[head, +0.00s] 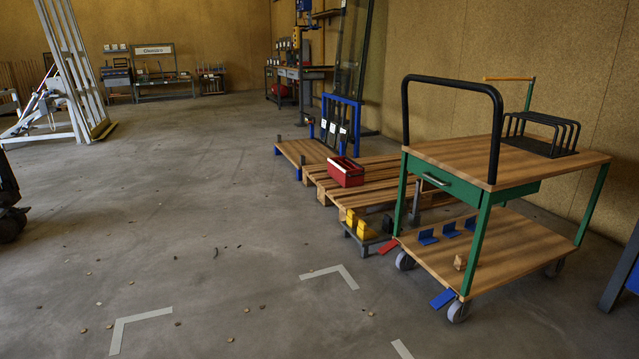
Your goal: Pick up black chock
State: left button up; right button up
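A small dark piece (388,223) stands beside two yellow chocks (366,230) at a low grey stand (362,242), left of the green cart. It may be the black chock, but it is too small and dark to be sure. The upper yellow chock (351,217) sits just left of the other. Neither of my grippers can be made out in the head view.
A green cart (436,167) with wooden shelves stands at right, blue wedges (428,237) on its lower shelf. Red and blue wedges lie near its wheels. A pallet (385,171) with a red box (345,172) is behind. A dark object (12,222) is at the left edge. The middle floor is mostly clear.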

aim_at(387, 226)
jog(key=i+j+u, duration=0.1)
jog(key=i+u, duration=0.15)
jog(key=i, duration=1.2)
jog(key=i+z, duration=0.75)
jog(key=z, duration=0.2)
jog(key=i+j+z, duration=0.25)
jog(key=z, duration=0.2)
jog(key=i+j+z, duration=1)
jog(key=i, duration=0.2)
